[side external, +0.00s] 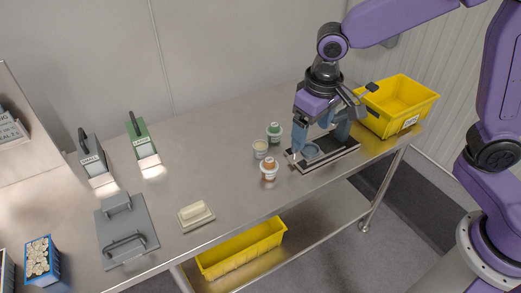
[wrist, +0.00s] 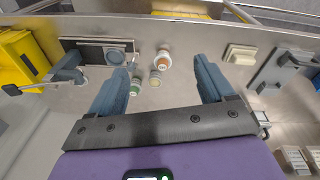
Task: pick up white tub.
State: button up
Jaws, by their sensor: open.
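The white tub (side external: 260,148) is a small pale cup with a cream-coloured lid, standing upright on the steel table. It also shows in the wrist view (wrist: 155,78), between a green-lidded tub (side external: 274,132) and an orange-lidded tub (side external: 269,168). The three stand close together. My gripper (side external: 320,142) is open and empty, with its blue fingers pointing down over the dark-framed plate, to the right of the white tub. In the wrist view the tubs appear between my spread fingers (wrist: 160,70), beyond the tips. No finger visibly touches a tub.
The dark-framed plate (side external: 349,147) with a blue ring lies right of the tubs. A yellow bin (side external: 400,104) stands at the right end. A cream block (side external: 195,216), grey handled plate (side external: 120,232) and two handled tools, one green (side external: 139,137), lie left.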

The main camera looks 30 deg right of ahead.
jog(key=w+a+f+m+h, duration=0.1)
jog(key=w+f+m, duration=0.15)
jog(key=w, duration=0.45)
jog(key=w+a+f+m, duration=0.2)
jog(key=w+m, duration=0.2)
jog(key=w, duration=0.2)
jog(key=m, duration=0.5)
send_near(260, 145)
jog(key=shift+t+h, duration=0.4)
jog(key=x, duration=0.3)
jog(key=s+x, duration=0.1)
jog(key=shift+w+f, duration=0.15)
jog(key=shift+f, duration=0.35)
jog(key=shift+a+x, duration=0.15)
jog(key=shift+x, duration=1.45)
jog(key=shift+a+x, duration=0.1)
jog(key=shift+x, duration=1.45)
jog(key=shift+c, duration=0.3)
jog(key=c, duration=1.1)
